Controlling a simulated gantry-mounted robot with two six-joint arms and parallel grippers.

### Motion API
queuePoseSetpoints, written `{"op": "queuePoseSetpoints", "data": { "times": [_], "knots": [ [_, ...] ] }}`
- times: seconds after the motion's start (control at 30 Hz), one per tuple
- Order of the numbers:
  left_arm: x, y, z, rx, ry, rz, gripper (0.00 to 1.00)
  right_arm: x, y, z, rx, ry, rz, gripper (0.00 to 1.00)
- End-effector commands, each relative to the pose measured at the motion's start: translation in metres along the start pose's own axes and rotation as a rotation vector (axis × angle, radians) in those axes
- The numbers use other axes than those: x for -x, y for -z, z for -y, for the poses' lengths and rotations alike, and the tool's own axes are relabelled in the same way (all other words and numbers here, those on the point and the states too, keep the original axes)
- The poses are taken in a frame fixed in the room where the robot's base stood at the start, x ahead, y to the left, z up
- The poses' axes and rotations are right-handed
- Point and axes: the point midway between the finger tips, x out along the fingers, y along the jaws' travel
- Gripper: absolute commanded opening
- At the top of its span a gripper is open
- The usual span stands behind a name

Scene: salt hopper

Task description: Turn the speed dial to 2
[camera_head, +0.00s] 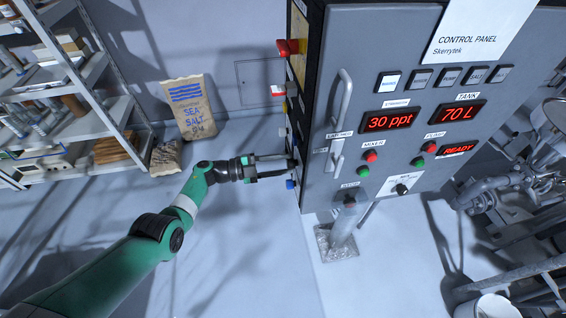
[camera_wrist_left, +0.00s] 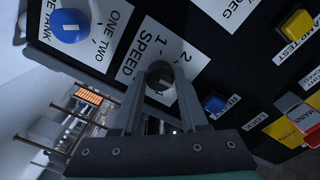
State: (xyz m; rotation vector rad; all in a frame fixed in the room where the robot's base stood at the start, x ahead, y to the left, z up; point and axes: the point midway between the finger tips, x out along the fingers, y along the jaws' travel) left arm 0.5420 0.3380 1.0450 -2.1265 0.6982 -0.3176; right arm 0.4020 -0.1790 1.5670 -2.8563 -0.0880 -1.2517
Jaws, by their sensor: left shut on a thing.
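My left gripper (camera_wrist_left: 160,92) is shut on the dial, one finger on each side. The fingers hide part of it, and I cannot tell which number it points to. In the head view my left gripper (camera_head: 291,168) reaches the cabinet's left side, and the dial itself is hidden there. My right gripper is not in view.
A yellow button (camera_wrist_left: 298,24) is farther off. The grey control cabinet (camera_head: 330,185) stands beside my arm. A sea salt bag (camera_head: 190,106) and shelves (camera_head: 85,125) stand behind left.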

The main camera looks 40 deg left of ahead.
Motion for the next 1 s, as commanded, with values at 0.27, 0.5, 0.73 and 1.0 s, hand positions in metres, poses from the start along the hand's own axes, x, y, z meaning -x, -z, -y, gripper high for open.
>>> {"op": "queuePoseSetpoints", "data": {
  "times": [0.27, 0.5, 0.73, 1.0],
  "knots": [
    [0.0000, 0.0001, 0.0001, 0.260, -0.001, -0.007, 0.00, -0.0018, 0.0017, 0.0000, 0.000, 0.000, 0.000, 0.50],
    [-0.0001, -0.0001, 0.0002, 0.487, -0.001, -0.014, 0.00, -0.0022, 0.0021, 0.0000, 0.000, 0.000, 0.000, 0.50],
    [-0.0001, -0.0001, 0.0000, 0.692, -0.002, -0.020, 0.00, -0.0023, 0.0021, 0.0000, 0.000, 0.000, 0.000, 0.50],
    [-0.0001, -0.0001, -0.0005, 0.873, -0.002, -0.025, 0.00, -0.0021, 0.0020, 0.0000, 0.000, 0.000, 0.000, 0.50]
  ]
}}
